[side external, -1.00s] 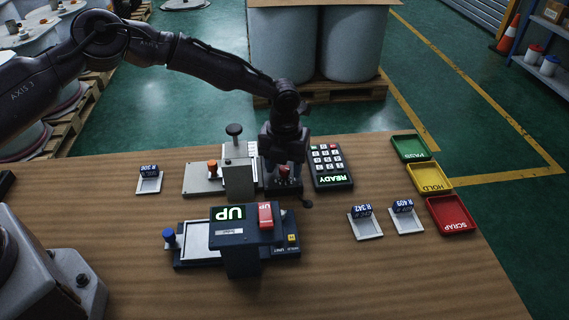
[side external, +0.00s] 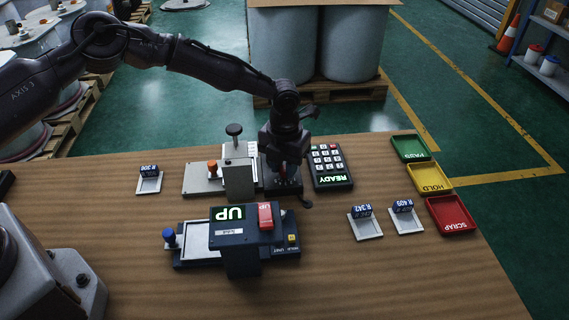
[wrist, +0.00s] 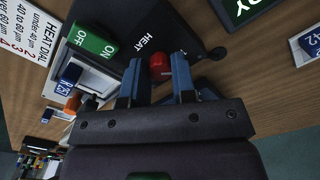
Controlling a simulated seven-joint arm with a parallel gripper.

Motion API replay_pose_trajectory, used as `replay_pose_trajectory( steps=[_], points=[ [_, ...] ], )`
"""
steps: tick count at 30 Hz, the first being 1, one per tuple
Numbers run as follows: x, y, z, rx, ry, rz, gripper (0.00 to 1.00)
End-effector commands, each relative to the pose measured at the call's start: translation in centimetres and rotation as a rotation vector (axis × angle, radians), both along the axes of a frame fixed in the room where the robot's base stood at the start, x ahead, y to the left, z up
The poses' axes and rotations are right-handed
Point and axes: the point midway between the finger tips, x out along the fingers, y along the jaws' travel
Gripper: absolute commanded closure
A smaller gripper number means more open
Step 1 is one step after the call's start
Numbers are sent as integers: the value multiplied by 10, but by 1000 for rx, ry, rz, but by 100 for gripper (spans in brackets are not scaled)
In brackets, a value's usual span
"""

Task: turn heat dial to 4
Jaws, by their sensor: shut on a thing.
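The red heat dial (wrist: 160,66) sits on a dark panel marked HEAT (wrist: 137,30) in the wrist view. My gripper (wrist: 158,80) is over it, with one finger on each side, shut on the dial. In the side external view my gripper (side external: 282,172) points down at the far middle of the table and largely hides the panel. The dial's scale and pointer cannot be read. A white card (wrist: 25,35) headed HEAT DIAL lists fibre sizes in µm and red numbers, partly cut off.
A green ON/OFF switch (wrist: 93,40) is beside the panel. A keypad reading READY (side external: 330,165) stands just right of my gripper. A dark unit reading UP (side external: 240,240) is in front. Pass, hold and scrap trays (side external: 430,178) line the right edge.

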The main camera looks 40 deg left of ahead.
Motion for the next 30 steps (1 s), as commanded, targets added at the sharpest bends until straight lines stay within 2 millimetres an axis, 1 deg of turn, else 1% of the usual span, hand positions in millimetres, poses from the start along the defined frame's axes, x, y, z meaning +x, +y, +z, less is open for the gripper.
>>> replay_pose_trajectory(
  steps=[30],
  points=[
    [-2, 0, 0, -1, 6, -957, 99]
  ],
)
